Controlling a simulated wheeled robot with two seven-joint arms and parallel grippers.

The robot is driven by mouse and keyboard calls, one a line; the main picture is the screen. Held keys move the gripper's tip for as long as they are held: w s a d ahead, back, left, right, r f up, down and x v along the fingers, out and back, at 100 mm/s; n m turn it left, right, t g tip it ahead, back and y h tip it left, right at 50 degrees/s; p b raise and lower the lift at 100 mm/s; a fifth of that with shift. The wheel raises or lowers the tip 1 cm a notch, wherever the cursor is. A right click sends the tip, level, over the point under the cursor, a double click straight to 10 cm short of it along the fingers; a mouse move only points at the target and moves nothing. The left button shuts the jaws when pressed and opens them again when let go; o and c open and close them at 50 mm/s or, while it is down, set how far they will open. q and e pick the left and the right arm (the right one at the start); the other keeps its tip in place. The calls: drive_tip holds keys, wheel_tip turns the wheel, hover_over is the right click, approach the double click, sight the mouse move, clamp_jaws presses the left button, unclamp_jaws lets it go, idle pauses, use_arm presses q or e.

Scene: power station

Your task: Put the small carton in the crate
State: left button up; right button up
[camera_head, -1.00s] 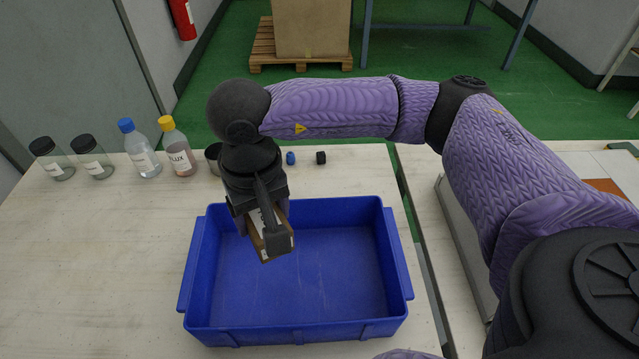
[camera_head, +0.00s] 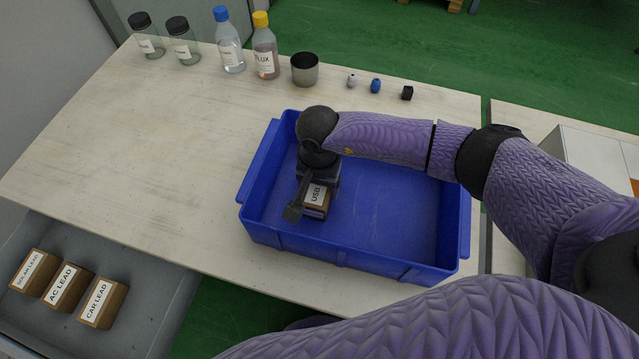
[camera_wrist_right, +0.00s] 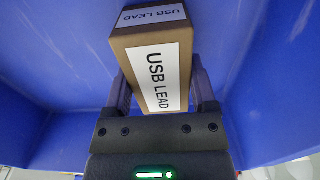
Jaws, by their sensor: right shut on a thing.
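The small carton (camera_head: 316,200) is brown with a white label reading USB LEAD. It is inside the blue crate (camera_head: 341,268), toward its left part. My right gripper (camera_head: 310,205) is shut on it from above. In the right wrist view the carton (camera_wrist_right: 158,65) sits between the two fingers of the gripper (camera_wrist_right: 163,92), with blue crate walls around. I cannot tell whether the carton touches the crate floor. The right part of the crate floor is bare. My left gripper is not in view.
Glass jars (camera_head: 183,42), a blue-capped bottle (camera_head: 229,42), a yellow-capped bottle (camera_head: 264,48) and a metal cup (camera_head: 305,69) stand along the table's back edge, with small caps (camera_head: 376,86) to their right. An open drawer (camera_head: 158,309) holds more cartons (camera_head: 65,287). The table's left half is clear.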

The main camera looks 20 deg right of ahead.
drive_tip(key=shift+f, duration=0.15)
drive_tip(key=o, duration=1.2)
drive_tip(key=shift+o, duration=0.2)
drive_tip(key=shift+r, duration=0.4)
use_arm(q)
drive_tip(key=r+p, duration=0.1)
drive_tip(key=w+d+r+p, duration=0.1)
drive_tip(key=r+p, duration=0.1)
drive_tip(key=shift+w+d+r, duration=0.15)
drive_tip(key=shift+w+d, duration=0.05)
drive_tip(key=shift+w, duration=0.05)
use_arm(e)
wheel_tip(320, 180, up, 12)
drive_tip(key=shift+f, duration=0.15)
